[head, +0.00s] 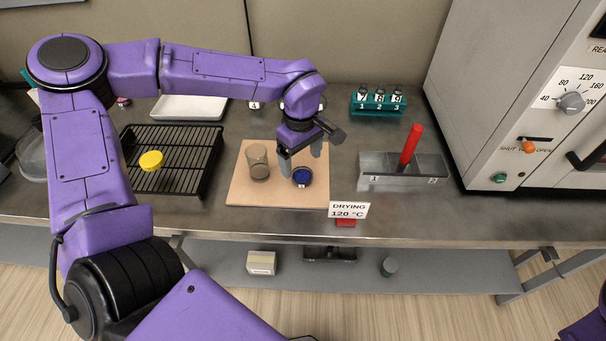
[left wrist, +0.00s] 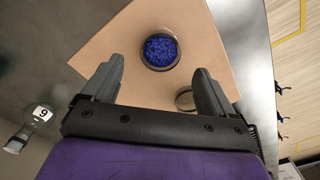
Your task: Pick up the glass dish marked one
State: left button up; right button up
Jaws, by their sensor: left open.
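A small round glass dish of blue granules (head: 303,178) sits on a tan board (head: 240,190). A small white tag shows at its front, but I cannot read its mark. It also shows in the left wrist view (left wrist: 160,50), beyond my fingertips. A clear glass vessel (head: 258,163) stands to its left on the board. My left gripper (head: 301,159) is open and empty, pointing down just above and behind the blue dish, its fingers apart. It also shows in the left wrist view (left wrist: 158,82). My right gripper is out of view.
A black wire rack (head: 205,165) with a yellow disc stands left. A grey divided tray (head: 375,168) with a red-handled tool stands right, a teal vial rack (head: 378,105) behind. A drying sign (head: 348,210) stands at the front edge, an oven (head: 500,80) far right.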

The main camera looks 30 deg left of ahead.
aim_at(302, 179)
pick_arm(q)
jog(key=f, duration=0.3)
jog(key=shift+d+f, duration=0.2)
jog(key=shift+s+f, duration=0.1)
jog(key=shift+f, duration=0.3)
jog(key=c, duration=1.1)
jog(key=shift+c, duration=0.2)
